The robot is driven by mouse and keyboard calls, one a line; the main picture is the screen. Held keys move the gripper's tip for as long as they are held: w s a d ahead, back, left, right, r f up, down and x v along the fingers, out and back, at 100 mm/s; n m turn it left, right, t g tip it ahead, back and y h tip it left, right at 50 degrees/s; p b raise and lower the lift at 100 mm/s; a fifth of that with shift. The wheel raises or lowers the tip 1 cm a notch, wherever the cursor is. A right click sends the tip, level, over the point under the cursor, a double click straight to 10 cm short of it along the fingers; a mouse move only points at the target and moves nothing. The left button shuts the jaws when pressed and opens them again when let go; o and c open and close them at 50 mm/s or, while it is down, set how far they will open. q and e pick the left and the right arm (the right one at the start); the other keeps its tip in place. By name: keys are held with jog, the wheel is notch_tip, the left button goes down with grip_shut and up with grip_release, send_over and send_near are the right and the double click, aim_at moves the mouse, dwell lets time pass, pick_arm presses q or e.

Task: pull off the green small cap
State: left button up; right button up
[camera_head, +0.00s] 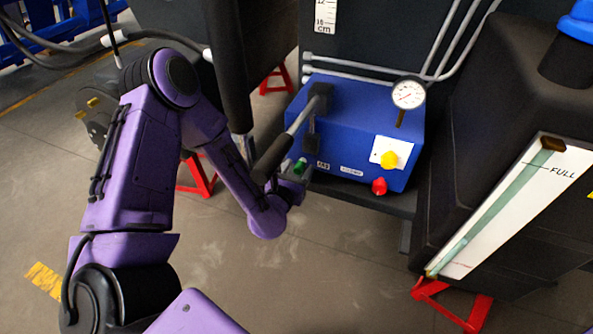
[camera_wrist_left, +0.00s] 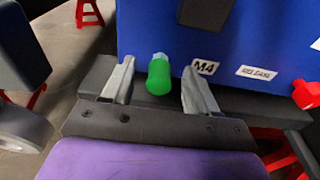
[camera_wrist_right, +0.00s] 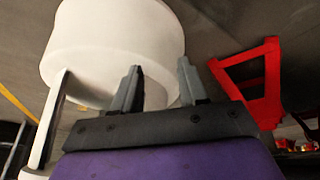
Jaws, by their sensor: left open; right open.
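The green small cap (camera_head: 300,166) sits on the lower left of the front face of the blue box (camera_head: 350,130). In the left wrist view the green cap (camera_wrist_left: 159,76) stands between the open fingers of my left gripper (camera_wrist_left: 160,88), with a gap on each side. A pale fitting shows at the cap's upper end. In the head view my left gripper (camera_head: 295,180) is beside the cap, partly hidden by my arm. My right gripper (camera_wrist_right: 158,85) is open and empty near a white cylindrical object (camera_wrist_right: 110,50); it is not in the head view.
The blue box also carries a yellow knob (camera_head: 389,159), a red cap (camera_head: 379,186), a gauge (camera_head: 408,94) and a black lever (camera_head: 275,155) close to my left arm. A black tank with a level strip (camera_head: 500,215) stands at right. Red stands (camera_wrist_right: 250,85) are on the floor.

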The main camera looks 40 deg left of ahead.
aim_at(297, 172)
pick_arm(q)
grip_shut()
jog(key=shift+f+v, duration=0.15)
jog(key=shift+v, duration=0.8)
jog(key=shift+f+v, duration=0.15)
jog(key=shift+v, duration=0.85)
